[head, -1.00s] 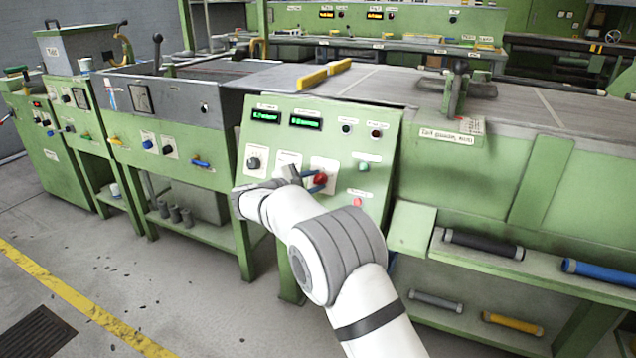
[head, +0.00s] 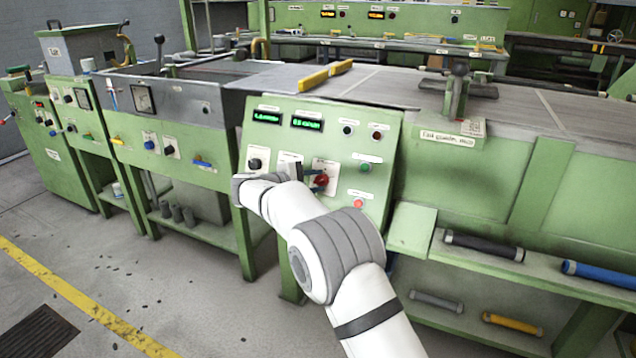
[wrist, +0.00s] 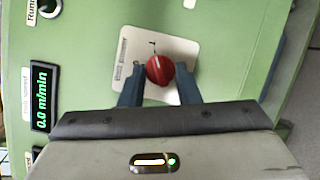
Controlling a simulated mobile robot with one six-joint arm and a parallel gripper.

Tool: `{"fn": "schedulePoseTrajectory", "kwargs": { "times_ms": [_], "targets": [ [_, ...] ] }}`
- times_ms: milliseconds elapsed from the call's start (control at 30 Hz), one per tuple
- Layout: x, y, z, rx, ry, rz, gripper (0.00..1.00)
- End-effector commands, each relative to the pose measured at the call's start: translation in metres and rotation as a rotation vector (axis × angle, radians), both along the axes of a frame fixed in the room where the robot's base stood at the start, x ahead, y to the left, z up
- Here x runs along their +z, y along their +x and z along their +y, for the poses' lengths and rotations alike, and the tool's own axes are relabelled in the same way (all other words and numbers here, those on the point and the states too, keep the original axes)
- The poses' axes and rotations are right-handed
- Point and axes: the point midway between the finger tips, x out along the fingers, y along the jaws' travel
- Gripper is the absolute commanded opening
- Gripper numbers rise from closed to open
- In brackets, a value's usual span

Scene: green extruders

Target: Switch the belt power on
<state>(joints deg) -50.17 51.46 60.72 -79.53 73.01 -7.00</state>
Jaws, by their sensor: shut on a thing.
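A red round knob (wrist: 160,69) with a white pointer line sits on a white label plate (wrist: 176,48) on the green control panel. In the wrist view the blue fingers of my gripper (wrist: 160,82) stand on either side of the knob and are closed on it. In the head view the red knob (head: 321,181) shows just beyond my gripper (head: 316,182), partly covered by it. A green-lit display (wrist: 41,94) beside the knob reads 0.0 m/min.
The panel also carries a black selector knob (head: 255,164), a green button (head: 364,168) and a red button (head: 358,203). A shelf with coloured rollers (head: 483,246) lies to the right. The floor at the left is open.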

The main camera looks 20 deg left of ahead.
Motion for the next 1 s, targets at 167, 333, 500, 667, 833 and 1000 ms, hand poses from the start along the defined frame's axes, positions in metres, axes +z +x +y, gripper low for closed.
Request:
{"fn": "schedulePoseTrajectory", "kwargs": {
  "times_ms": [167, 333, 500, 667, 833, 1000],
  "targets": [
    [-0.004, 0.0, -0.002, -0.006, -0.003, 0.005, 0.34],
    [-0.002, 0.0, -0.002, -0.004, -0.002, 0.003, 0.48],
    [-0.001, 0.0, -0.001, -0.002, -0.002, 0.003, 0.51],
    [0.001, -0.003, 0.001, -0.001, -0.002, 0.001, 0.51],
    [0.009, -0.023, 0.012, 0.001, -0.003, 0.003, 0.51],
    [0.016, -0.049, 0.025, 0.0, -0.003, 0.003, 0.51]
  ]
}}
